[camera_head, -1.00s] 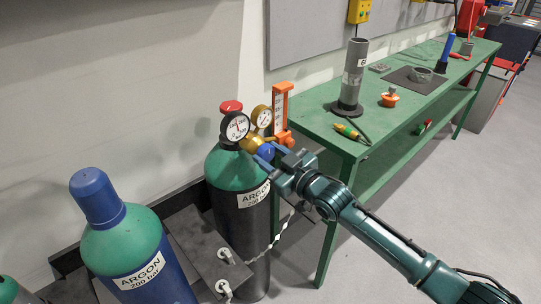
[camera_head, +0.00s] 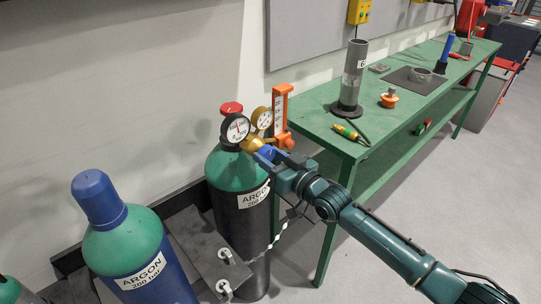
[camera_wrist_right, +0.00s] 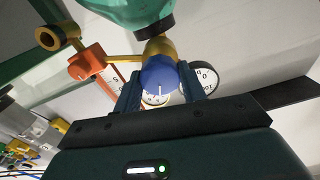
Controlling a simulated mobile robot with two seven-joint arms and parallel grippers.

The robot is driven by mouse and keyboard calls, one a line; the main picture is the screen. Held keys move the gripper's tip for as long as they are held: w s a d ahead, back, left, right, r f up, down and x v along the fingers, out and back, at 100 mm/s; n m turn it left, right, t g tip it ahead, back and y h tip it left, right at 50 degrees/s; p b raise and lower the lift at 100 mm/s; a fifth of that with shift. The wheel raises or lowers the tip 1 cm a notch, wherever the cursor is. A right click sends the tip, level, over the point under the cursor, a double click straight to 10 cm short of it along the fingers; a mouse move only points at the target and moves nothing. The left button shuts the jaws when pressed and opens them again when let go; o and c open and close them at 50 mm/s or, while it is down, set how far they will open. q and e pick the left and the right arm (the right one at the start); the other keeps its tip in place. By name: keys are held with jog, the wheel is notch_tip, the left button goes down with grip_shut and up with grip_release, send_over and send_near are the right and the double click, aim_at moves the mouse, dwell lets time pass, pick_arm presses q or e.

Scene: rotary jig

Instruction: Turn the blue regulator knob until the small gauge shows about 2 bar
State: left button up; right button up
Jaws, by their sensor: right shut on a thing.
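The blue regulator knob (camera_head: 266,153) sits on the brass regulator (camera_head: 252,145) at the top of the green-shouldered argon cylinder (camera_head: 238,171). My right gripper (camera_head: 270,155) is shut on it. In the right wrist view the knob (camera_wrist_right: 159,74), with a pale mark, lies between the two fingers (camera_wrist_right: 160,85). The small brass-rimmed gauge (camera_head: 262,117) stands behind the black-rimmed gauge (camera_head: 236,128). In the right wrist view the small gauge (camera_wrist_right: 154,100) is partly hidden by the knob. I cannot read its needle reliably. My left gripper is not in view.
An orange flowmeter (camera_head: 281,107) stands close to the gauges. A red cap (camera_head: 231,107) tops the valve. A blue cylinder (camera_head: 142,249) stands at the left, and a green workbench (camera_head: 318,118) at the right. Open floor lies in front.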

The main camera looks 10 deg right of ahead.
jog(key=m, duration=0.5)
jog(key=shift+m, duration=0.3)
jog(key=shift+m+b, duration=0.4)
jog(key=shift+m, duration=0.7)
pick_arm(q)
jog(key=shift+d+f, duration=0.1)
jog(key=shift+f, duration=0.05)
pick_arm(e)
jog(key=shift+f+m, duration=0.1)
jog(key=shift+m, duration=0.3)
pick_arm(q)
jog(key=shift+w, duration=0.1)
pick_arm(e)
jog(key=o, duration=1)
